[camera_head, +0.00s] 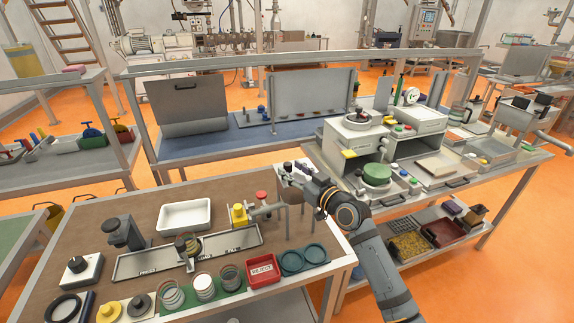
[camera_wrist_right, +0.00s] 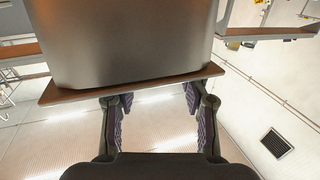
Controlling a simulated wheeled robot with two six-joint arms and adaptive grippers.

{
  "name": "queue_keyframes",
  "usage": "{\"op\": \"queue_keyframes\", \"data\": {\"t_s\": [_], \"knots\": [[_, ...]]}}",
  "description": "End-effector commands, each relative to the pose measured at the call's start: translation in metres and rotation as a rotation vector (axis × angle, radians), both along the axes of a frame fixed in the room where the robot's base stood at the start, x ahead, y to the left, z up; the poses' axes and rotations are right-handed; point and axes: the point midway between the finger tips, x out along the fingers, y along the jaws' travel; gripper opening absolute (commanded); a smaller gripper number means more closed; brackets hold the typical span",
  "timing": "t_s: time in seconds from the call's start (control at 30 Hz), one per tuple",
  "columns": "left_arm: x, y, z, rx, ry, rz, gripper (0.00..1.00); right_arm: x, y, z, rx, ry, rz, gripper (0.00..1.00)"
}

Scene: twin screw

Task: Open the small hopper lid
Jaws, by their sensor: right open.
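My right gripper (camera_head: 290,174) reaches over the back right corner of the brown-topped bench, pointing up and left in the head view. In the right wrist view its two fingers (camera_wrist_right: 154,96) stand apart with nothing between them. A large smooth grey metal body (camera_wrist_right: 125,45) with a brown edge (camera_wrist_right: 135,85) lies just beyond the fingertips. I cannot tell whether the fingers touch it, or whether it is part of the small hopper. I cannot single out the small hopper or its lid for sure in the head view. My left gripper is not in view.
The brown bench (camera_head: 150,205) holds a white tray (camera_head: 184,215), a red bin (camera_head: 263,270) and small fixtures. To the right, a white machine (camera_head: 355,137) and a green round part (camera_head: 376,174) crowd the other bench. Upright grey panels (camera_head: 311,95) stand behind.

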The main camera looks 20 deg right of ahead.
Motion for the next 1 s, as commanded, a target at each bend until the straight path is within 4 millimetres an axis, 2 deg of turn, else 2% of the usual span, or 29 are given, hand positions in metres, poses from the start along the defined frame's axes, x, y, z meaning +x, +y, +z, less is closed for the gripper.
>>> {"op": "queue_keyframes", "data": {"t_s": [0.1,0.2,0.5,0.83,0.87,1.0], "knots": [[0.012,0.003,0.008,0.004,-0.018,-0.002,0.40,0.017,0.006,0.003,0.003,0.000,0.000,0.46],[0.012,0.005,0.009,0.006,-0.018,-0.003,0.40,0.025,0.010,0.001,0.001,-0.001,0.001,0.46],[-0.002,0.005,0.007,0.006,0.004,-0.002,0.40,0.028,0.011,0.000,-0.001,0.000,0.001,0.46],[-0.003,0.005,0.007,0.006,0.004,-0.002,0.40,0.028,0.011,0.000,-0.001,0.001,0.000,0.03],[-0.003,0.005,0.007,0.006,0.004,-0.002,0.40,0.028,0.011,0.000,-0.001,0.001,0.000,0.00],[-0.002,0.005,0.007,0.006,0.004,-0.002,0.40,0.028,0.011,0.000,-0.001,0.001,0.000,0.00]]}}
